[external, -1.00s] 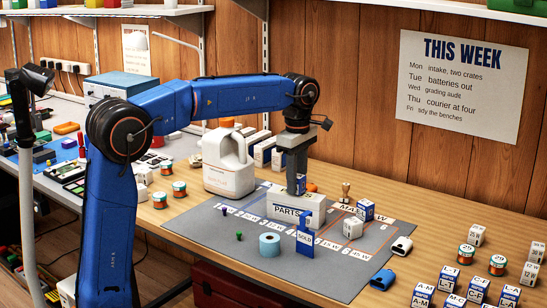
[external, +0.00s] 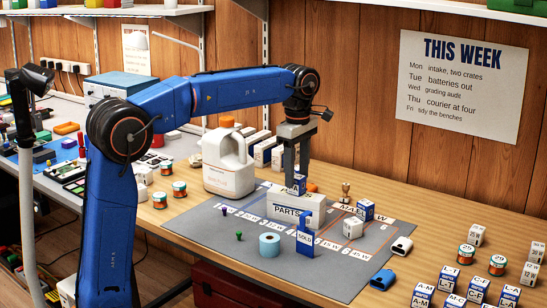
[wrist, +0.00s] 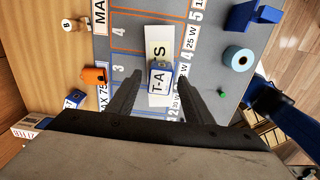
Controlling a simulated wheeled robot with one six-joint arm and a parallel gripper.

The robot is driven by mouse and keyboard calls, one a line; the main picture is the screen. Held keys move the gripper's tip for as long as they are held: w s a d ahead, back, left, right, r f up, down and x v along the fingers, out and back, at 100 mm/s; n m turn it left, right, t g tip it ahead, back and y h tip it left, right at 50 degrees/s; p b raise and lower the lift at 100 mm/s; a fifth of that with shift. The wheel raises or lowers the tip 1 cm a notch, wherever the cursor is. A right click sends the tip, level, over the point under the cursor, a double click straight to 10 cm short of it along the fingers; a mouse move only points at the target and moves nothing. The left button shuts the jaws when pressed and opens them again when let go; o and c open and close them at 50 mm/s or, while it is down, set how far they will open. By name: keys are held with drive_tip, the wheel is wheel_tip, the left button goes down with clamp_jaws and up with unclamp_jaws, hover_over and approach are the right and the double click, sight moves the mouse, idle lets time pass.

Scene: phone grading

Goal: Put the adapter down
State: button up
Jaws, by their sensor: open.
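A small blue-and-white block, which looks like the adapter (external: 299,184), rests on top of the white PARTS box (external: 284,210) on the grey mat. In the wrist view the adapter (wrist: 160,73) shows its lettered side and lies between and beyond the fingers. My gripper (external: 296,170) is open just above the adapter, with a finger on either side. In the wrist view there are visible gaps between the adapter and both fingers, and nothing is held.
The grey mat (external: 345,268) has orange-lined, labelled spaces. A blue SOLD stand (external: 305,238), a teal roll (external: 269,245) and a white cube (external: 353,228) stand around the box. A white jug-shaped container (external: 228,165) is close behind at left.

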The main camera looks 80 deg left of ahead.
sight(297, 176)
wheel_tip(297, 176, up, 10)
drive_tip(key=shift+f, duration=0.15)
drive_tip(key=s+d+f+m+t, duration=0.1)
drive_tip(key=s+d+f+m, duration=0.3)
drive_tip(key=s+d+m, duration=0.45)
drive_tip(key=s+d+f+m+t, duration=0.1)
drive_tip(key=s+d+f+m, duration=0.4)
drive_tip(key=d, duration=0.6)
drive_tip(key=s+d+f+m+t, duration=0.1)
drive_tip(key=s+d+f+m, duration=0.4)
drive_tip(key=s+f, duration=0.4)
drive_tip(key=s+d+f+m+t, duration=0.1)
drive_tip(key=s+d+f+m, duration=0.4)
drive_tip(key=s+f+m, duration=0.3)
drive_tip(key=shift+s+d+f+t, duration=0.15)
drive_tip(key=shift+s+f+t, duration=0.3)
drive_tip(key=shift+s, duration=0.2)
